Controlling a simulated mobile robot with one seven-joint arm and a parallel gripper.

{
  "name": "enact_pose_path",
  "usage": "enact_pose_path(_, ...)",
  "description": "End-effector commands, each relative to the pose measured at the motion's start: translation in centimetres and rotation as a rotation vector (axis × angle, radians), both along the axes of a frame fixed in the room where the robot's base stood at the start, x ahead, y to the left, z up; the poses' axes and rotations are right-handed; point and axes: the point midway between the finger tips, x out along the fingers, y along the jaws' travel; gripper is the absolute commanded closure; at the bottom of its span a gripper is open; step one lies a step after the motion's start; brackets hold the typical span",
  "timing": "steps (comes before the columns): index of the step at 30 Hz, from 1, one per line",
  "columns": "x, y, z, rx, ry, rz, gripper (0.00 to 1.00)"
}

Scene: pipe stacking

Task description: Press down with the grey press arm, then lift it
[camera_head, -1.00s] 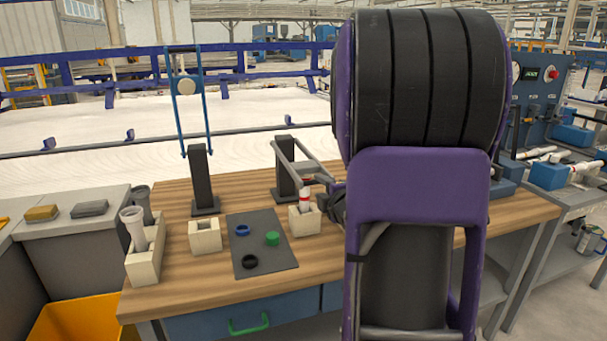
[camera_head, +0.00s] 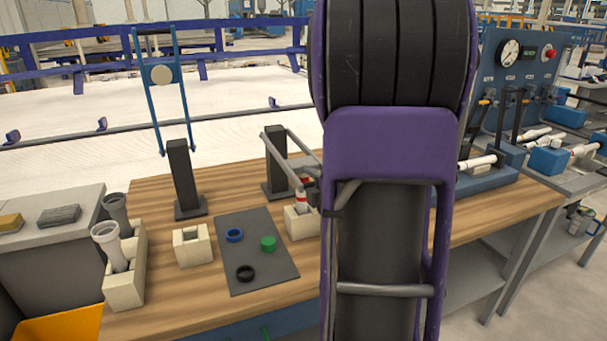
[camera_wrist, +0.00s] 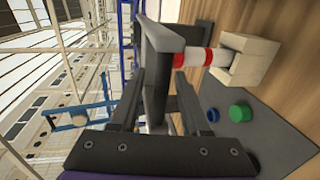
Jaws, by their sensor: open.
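The grey press arm (camera_head: 282,160) is a pair of bars hinged on a dark post (camera_head: 276,155), sloping down to the right. Its low end is by a red-and-white pipe (camera_head: 301,201) that stands in a beige block (camera_head: 301,222). In the wrist view, my gripper (camera_wrist: 157,82) is open, with a grey bar of the press arm (camera_wrist: 154,88) between its fingers. I cannot tell whether a finger touches it. The pipe (camera_wrist: 203,57) and block (camera_wrist: 243,60) lie just beyond. My arm hides the gripper in the head view.
A blue press arm (camera_head: 158,100) stands raised on another dark post (camera_head: 182,172). An empty-looking beige block (camera_head: 192,244) and a holder with grey pipes (camera_head: 124,280) are at left. A gauge panel (camera_head: 520,75) is at right.

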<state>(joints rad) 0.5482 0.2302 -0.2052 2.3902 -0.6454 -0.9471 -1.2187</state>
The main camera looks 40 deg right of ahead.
Motion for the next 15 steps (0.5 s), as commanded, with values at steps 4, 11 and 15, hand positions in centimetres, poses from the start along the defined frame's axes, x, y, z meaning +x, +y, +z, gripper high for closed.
enact_pose_path(4,-0.19,-0.01,-0.10,0.000,0.001,0.000,0.53)
enact_pose_path(11,-0.22,0.00,-0.14,0.000,0.001,0.000,0.53)
enact_pose_path(15,-0.22,0.01,-0.14,0.000,0.001,0.000,0.66)
